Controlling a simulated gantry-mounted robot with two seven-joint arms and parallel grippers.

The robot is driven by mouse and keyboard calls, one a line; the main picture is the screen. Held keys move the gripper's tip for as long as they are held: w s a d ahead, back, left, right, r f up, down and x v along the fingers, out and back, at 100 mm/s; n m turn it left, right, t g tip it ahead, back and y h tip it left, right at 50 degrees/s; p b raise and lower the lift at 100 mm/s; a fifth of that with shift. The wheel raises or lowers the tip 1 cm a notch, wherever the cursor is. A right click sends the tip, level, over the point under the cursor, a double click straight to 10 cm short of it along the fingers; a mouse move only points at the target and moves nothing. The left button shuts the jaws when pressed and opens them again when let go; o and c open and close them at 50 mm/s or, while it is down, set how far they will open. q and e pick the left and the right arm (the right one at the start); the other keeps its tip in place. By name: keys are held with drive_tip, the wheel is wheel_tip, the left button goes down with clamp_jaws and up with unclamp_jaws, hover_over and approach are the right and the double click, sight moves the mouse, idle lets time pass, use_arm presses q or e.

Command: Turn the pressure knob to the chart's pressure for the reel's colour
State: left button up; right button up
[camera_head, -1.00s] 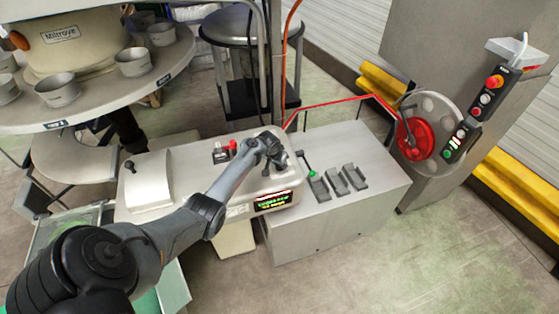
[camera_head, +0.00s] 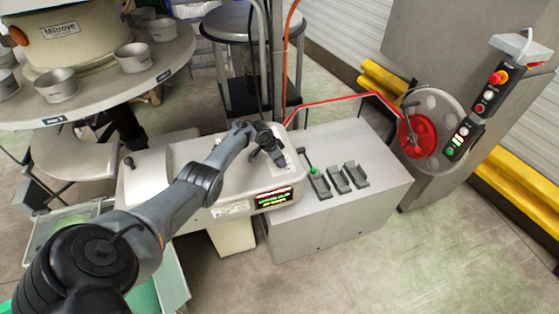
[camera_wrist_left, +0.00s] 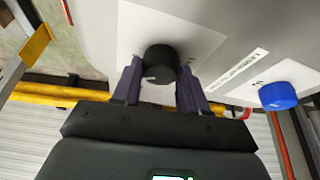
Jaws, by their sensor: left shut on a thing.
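The machine (camera_head: 150,195) has a small lit display (camera_head: 273,197) on its front, with text too small to read. My left gripper (camera_head: 280,160) points down at the machine's top, near its right end. In the left wrist view, my left gripper (camera_wrist_left: 160,88) has its fingers on both sides of a black knob (camera_wrist_left: 160,60), shut on it. The knob sits on a white plate with a pale mark on its rim. The reel (camera_head: 418,137) on the grey cabinet at right is red. I cannot make out a pressure chart. My right gripper is not in view.
A blue knob (camera_wrist_left: 278,96) sits beside the black one. A grey box (camera_head: 340,215) with several dark pedals and a green-tipped lever (camera_head: 312,169) adjoins the machine. A red line runs to the reel. A round table with metal cups (camera_head: 56,85) stands at left.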

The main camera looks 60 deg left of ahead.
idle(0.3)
use_arm(q)
drive_tip(key=o, duration=1.1)
drive_tip(key=shift+c, duration=0.2)
drive_tip(key=p+v, duration=0.4)
drive_tip(key=v, duration=0.6)
drive_tip(key=shift+r, duration=0.35)
drive_tip(key=shift+s+d, duration=0.1)
drive_tip(key=shift+s, duration=0.05)
